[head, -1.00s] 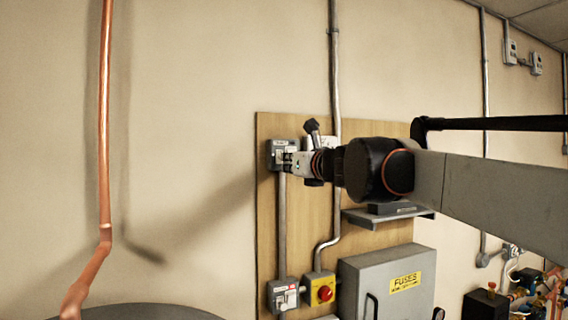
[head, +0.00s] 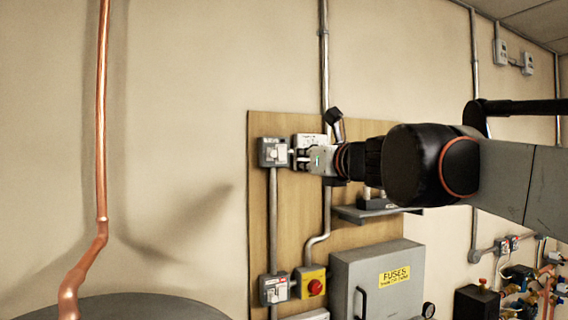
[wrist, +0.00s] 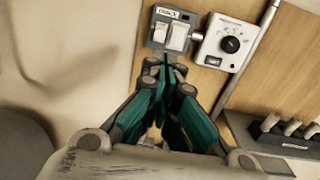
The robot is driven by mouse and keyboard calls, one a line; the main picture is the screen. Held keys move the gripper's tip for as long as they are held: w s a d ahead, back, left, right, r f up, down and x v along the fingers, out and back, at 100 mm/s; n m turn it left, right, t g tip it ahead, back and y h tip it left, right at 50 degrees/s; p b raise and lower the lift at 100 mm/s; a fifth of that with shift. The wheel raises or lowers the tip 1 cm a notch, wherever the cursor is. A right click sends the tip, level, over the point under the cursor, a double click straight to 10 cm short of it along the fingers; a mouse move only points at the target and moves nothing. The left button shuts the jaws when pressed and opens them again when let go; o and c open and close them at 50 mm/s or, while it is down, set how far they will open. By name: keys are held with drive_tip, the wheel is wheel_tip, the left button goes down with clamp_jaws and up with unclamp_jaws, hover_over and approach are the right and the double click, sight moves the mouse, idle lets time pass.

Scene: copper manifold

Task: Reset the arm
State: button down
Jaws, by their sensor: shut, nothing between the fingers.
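My gripper (wrist: 167,66) is shut and empty, its teal fingers together. In the wrist view its tips point at the lower part of a grey double switch box (wrist: 172,32) on the wooden board. In the head view my gripper (head: 294,160) shows just right of that switch box (head: 272,152). I cannot tell whether the tips touch it. My arm reaches in from the right side of the head view.
A white dial box (wrist: 230,42) sits right of the switch. A shelf (head: 362,213) is below the arm, and a grey fuse box (head: 378,280) and yellow-red switch (head: 311,283) are lower. A copper pipe (head: 102,130) runs down the left wall.

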drive_tip(key=s+d+f+m+h+b, duration=0.5)
drive_tip(key=f+m, duration=0.3)
drive_tip(key=f, duration=0.3)
drive_tip(key=s+d+f+m+g+h+b, duration=0.1)
drive_tip(key=s+d+f+m+h+b, duration=0.1)
drive_tip(key=d+f+m+b, duration=0.6)
drive_tip(key=s+d+f+m+h+b, duration=0.35)
drive_tip(key=f+m, duration=0.55)
drive_tip(key=f, duration=0.6)
drive_tip(key=s+a+f+m+g+y+b, duration=0.1)
drive_tip(key=s+f+m+b, duration=0.3)
drive_tip(key=f, duration=0.9)
drive_tip(key=s+a+f+m+g+y+b, duration=0.1)
drive_tip(key=s+f+m+g+b, duration=0.3)
drive_tip(key=s+f, duration=0.5)
drive_tip(key=s+a+f+m+g+y+b, duration=0.1)
drive_tip(key=s+f+m+g+b, duration=0.2)
drive_tip(key=f, duration=1.5)
drive_tip(key=s+m+b, duration=0.1)
drive_tip(key=s+m, duration=0.2)
drive_tip(key=m, duration=0.2)
drive_tip(key=shift+s+a+f, duration=0.15)
drive_tip(key=shift+a+f, duration=0.05)
drive_tip(key=shift+a, duration=0.15)
